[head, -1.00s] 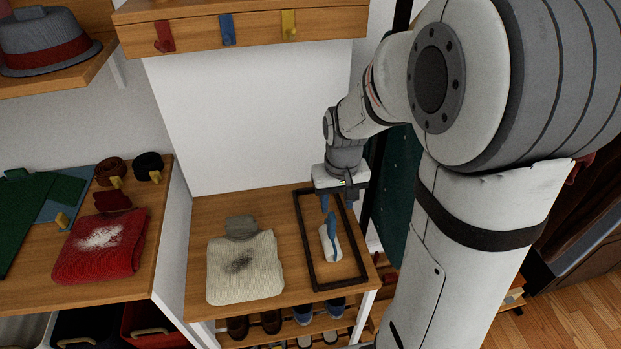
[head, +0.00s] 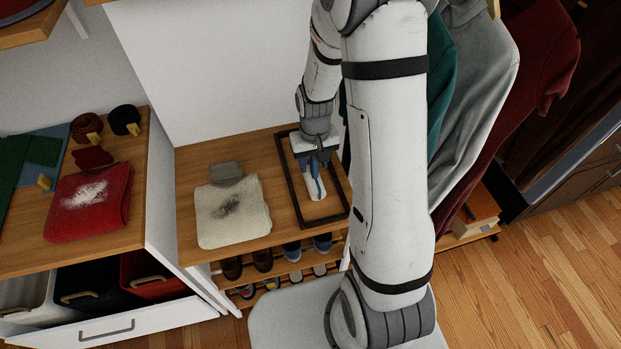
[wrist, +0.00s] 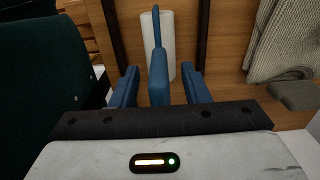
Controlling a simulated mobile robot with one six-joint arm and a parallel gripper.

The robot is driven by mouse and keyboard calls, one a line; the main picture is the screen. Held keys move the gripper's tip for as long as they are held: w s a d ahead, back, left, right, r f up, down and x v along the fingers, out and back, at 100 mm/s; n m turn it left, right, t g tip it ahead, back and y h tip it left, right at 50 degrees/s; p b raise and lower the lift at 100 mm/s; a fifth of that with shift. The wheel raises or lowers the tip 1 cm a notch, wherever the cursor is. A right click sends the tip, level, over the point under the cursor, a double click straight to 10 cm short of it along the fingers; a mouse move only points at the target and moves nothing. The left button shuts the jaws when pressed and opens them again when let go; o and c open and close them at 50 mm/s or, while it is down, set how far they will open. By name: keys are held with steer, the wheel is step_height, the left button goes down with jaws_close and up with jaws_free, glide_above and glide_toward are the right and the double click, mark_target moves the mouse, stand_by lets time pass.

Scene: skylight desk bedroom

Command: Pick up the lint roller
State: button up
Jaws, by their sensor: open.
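The lint roller has a white roll (head: 317,189) and a blue handle (wrist: 158,75). It lies inside a dark rectangular frame (head: 341,196) on the wooden bench top. My gripper (head: 312,163) is open right above it. In the wrist view, the blue handle lies between the two spread blue fingers of my gripper (wrist: 160,84), with a gap on each side. The roll (wrist: 171,40) points away from the gripper there. Whether the fingertips are level with the handle cannot be told.
A cream knit garment (head: 240,222) with a dark patch lies left of the frame. A red folded garment (head: 97,195) with white lint lies on the left shelf. Shoes (head: 263,259) stand on the rack below. Hanging clothes (head: 480,75) are to the right of my arm.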

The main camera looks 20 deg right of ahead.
steer(key=shift+c, duration=0.3)
jaws_close()
stand_by(0.4)
